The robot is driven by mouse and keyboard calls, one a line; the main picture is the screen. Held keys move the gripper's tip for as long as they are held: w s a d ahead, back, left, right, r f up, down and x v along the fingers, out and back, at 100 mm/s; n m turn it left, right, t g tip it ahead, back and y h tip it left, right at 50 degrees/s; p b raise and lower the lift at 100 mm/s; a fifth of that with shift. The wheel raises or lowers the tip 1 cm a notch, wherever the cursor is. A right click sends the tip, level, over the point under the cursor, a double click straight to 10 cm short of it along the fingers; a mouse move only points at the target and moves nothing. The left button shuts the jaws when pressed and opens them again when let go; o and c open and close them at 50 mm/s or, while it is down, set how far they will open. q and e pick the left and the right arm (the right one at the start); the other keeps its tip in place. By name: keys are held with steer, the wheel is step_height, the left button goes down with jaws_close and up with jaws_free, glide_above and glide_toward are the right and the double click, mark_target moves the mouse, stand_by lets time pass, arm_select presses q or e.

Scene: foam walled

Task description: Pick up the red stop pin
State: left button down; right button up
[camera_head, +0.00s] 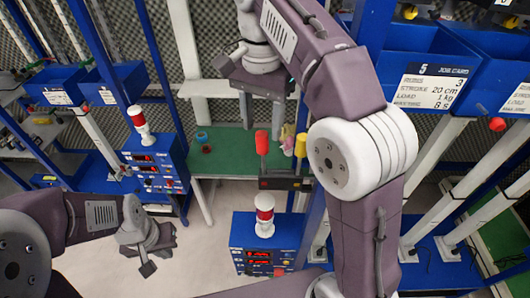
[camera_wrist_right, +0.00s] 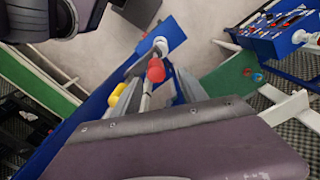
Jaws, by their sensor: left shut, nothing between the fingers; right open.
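The red stop pin (camera_head: 262,143) has a red upper part and stands upright over a dark block at the front edge of the green table. It also shows in the right wrist view (camera_wrist_right: 156,71), seen from above on a thin rod. My right gripper (camera_head: 263,112) is open above it; its grey fingers (camera_wrist_right: 150,92) lie on either side of the red top in the picture, and contact cannot be made out. My left gripper (camera_head: 150,262) is shut and empty at the lower left, away from the pin.
A yellow cylinder (camera_head: 300,145) stands close to the right of the pin. A small teal and red item (camera_head: 203,140) sits on the green table (camera_head: 228,162). A blue unit with a beacon (camera_head: 265,232) stands in front. Blue bins (camera_head: 420,55) are at upper right.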

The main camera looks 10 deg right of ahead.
mark_target(265, 152)
steer(key=s+f, duration=0.2)
steer(key=shift+s+a+f, duration=0.15)
steer(key=shift+a+f, duration=0.2)
steer(key=shift+f, duration=0.05)
steer(key=shift+w+d+f, duration=0.25)
steer(key=shift+w+f, duration=0.3)
steer(key=shift+w+d+f, duration=0.2)
steer(key=shift+w+f, duration=0.35)
steer(key=s+f, duration=0.1)
steer(key=f, duration=0.2)
steer(key=shift+s, duration=0.35)
steer(key=shift+s+a+f, duration=0.15)
steer(key=shift+s+f, duration=0.05)
steer(key=shift+s, duration=0.05)
steer(key=shift+w, duration=0.15)
steer(key=shift+w+f, duration=0.15)
steer(key=shift+w, duration=0.3)
steer(key=c, duration=0.9)
jaws_close()
arm_select(q)
steer(key=shift+s+a+f, duration=0.1)
steer(key=shift+s+f, duration=0.05)
steer(key=shift+s, duration=0.15)
arm_select(e)
steer(key=shift+s, duration=0.25)
